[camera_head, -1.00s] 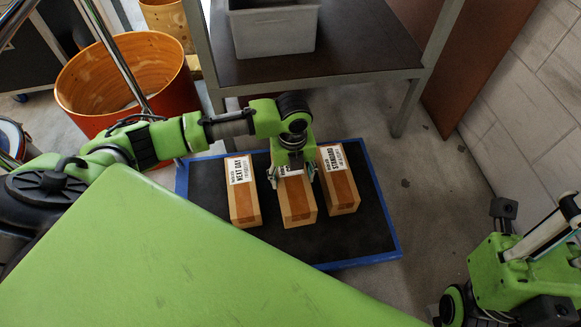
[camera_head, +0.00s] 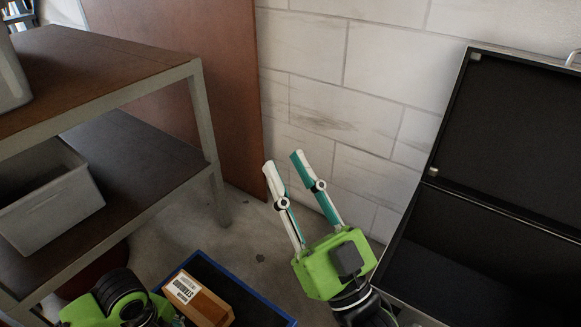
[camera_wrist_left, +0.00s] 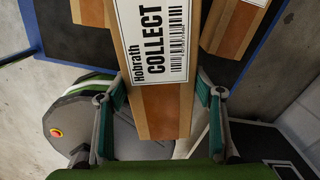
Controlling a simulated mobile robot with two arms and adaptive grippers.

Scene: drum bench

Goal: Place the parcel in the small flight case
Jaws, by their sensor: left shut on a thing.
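A long cardboard parcel with a white COLLECT label (camera_wrist_left: 153,108) fills the middle of the left wrist view. My left gripper (camera_wrist_left: 158,122) is shut on it, one finger along each long side. I cannot tell whether it is clear of the tray below. In the head view this parcel is not distinguishable, and my left arm shows only at the bottom left edge. An open flight case (camera_head: 440,240) with a black lining stands at the right, lid raised, partly cut off. My right gripper (camera_head: 283,163) is open and empty, pointing up, just left of the case.
A STANDARD parcel (camera_head: 205,302) lies on the blue-edged tray (camera_head: 245,287); other parcels flank the held one in the wrist view. A two-level shelf (camera_head: 150,165) with a grey bin (camera_head: 60,212) stands left. A brick wall (camera_head: 385,75) is behind.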

